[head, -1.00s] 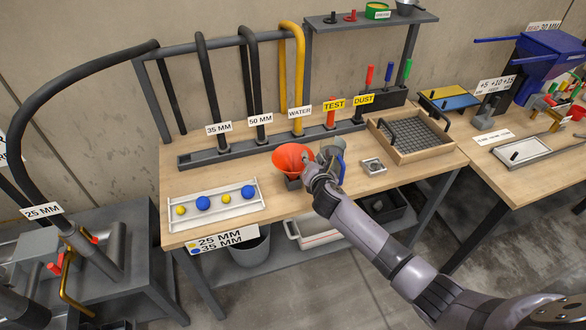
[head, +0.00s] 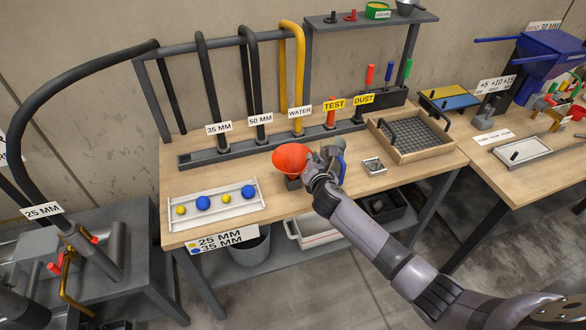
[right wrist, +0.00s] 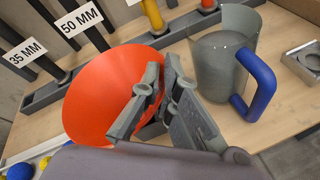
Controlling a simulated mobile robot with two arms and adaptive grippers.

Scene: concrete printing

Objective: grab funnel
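The orange funnel (head: 291,157) sits in a small dark holder on the wooden table, its wide mouth tilted up. My right gripper (head: 314,162) is at the funnel's right side. In the right wrist view, my right gripper (right wrist: 162,70) has one finger over the inside of the funnel (right wrist: 105,92) and the other outside its rim. The fingertips are close together and look shut on the rim, though the contact is partly hidden. My left gripper is not in view.
A grey jug (right wrist: 222,52) with a blue handle stands just right of my right gripper. A small metal mould (head: 373,166) and a sieve tray (head: 410,138) are farther right. A white tray (head: 228,213) with balls lies left. Labelled hoses stand behind.

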